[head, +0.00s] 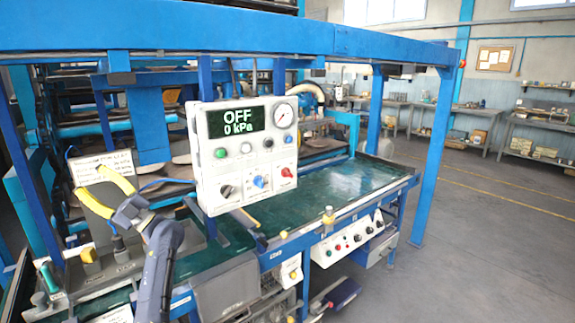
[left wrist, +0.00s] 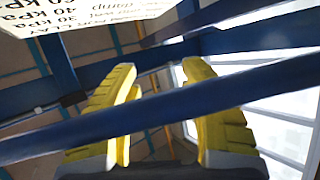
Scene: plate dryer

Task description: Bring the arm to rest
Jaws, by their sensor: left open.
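My left gripper (head: 90,181) has yellow fingers and shows in the head view at the left, raised above the near left end of the plate dryer's bench. Its fingers are spread and nothing is between them. The left wrist view shows the same open yellow fingers (left wrist: 160,72), with a dark blue bar (left wrist: 160,112) crossing the picture over them. My left arm (head: 160,265) reaches up from the bottom of the head view. My right gripper is in neither view.
A white control panel (head: 243,155) reading OFF and 0 kPa hangs right of the gripper. A blue overhead beam (head: 250,38) and upright post (head: 436,150) frame the machine. Open floor (head: 490,230) is at the right.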

